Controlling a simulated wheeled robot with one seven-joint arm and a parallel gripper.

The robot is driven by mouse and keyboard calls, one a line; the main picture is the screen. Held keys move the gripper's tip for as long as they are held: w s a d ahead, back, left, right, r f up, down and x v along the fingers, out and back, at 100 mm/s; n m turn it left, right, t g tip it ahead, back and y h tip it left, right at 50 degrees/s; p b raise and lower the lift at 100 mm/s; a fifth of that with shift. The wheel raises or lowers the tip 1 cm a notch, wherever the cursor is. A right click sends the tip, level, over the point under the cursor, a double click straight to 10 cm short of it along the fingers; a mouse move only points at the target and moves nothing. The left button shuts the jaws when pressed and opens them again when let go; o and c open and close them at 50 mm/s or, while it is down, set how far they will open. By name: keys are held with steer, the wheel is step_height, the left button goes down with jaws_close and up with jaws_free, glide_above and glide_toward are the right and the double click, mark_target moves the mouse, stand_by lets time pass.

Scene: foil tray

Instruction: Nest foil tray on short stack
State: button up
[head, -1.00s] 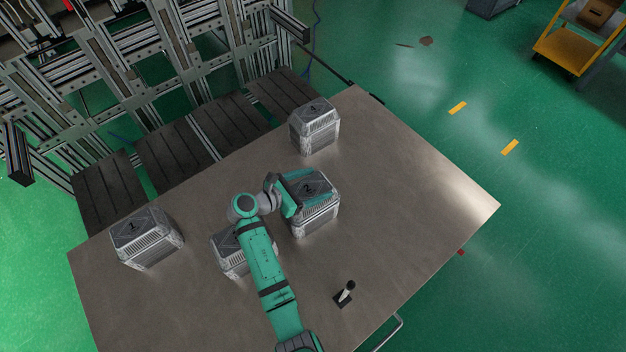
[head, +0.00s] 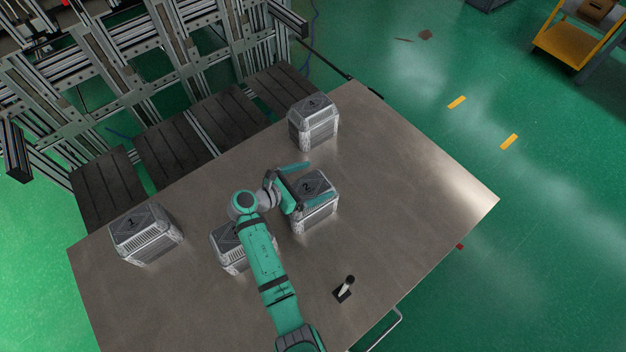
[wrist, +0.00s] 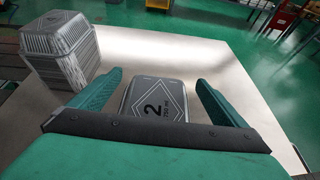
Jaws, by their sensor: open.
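A grey foil tray stack marked 2 (head: 313,188) stands on the table, its marked top face up; the 2 also shows in the wrist view (wrist: 156,105). My gripper (head: 307,183) is open at this stack. In the wrist view, its teal fingers (wrist: 159,80) stand on either side of the top tray with a gap visible on each side, so it holds nothing. A stack marked 4 (head: 313,122) stands toward the back. A stack marked 1 (head: 145,235) stands at the left. Another stack (head: 229,254) is partly hidden under my arm, its mark covered.
The metal table (head: 420,190) is bare on its right side. A small black stand with a pale-and-dark upright piece (head: 345,288) is near the front edge. Another ribbed grey stack (wrist: 60,50) is at the upper left of the wrist view. Frame racks line the back left.

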steer(key=v, duration=1)
steer(key=shift+s+a+r, duration=0.15)
steer(key=shift+s+a, duration=0.05)
steer(key=shift+a, duration=0.05)
stand_by(0.3)
